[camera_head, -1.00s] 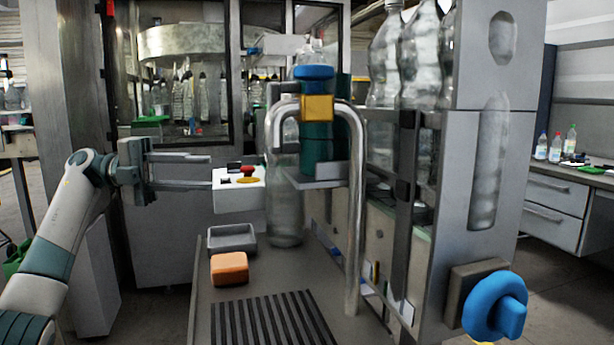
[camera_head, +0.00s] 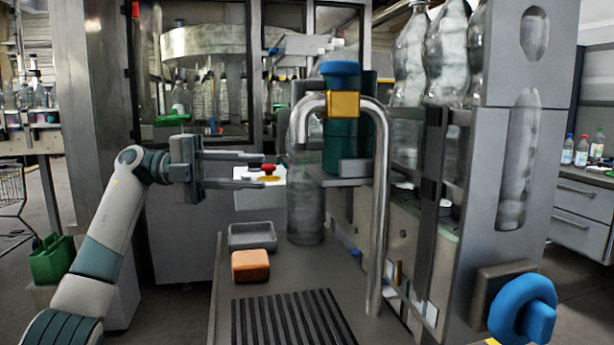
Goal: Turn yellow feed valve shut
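A yellow block (camera_head: 343,104) sits on the front of a green cylinder (camera_head: 345,140) with a blue cap, beside a bent steel pipe; I cannot tell whether it is the feed valve. A blue round knob (camera_head: 522,309) is on a grey bracket at the lower right. A sliver of yellow (camera_head: 491,342) shows below it at the frame's bottom edge, mostly cut off. My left gripper (camera_head: 262,170) is open and empty, its fingers pointing right, left of the pipe and in front of the control box. My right gripper is not in view.
The white control box (camera_head: 251,201) has a red button (camera_head: 268,167). A grey tray (camera_head: 252,236) and an orange sponge-like block (camera_head: 250,266) lie on the bench above a dark slotted grille (camera_head: 290,320). The steel pipe (camera_head: 378,230) stands upright between the bench and the grey machine column.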

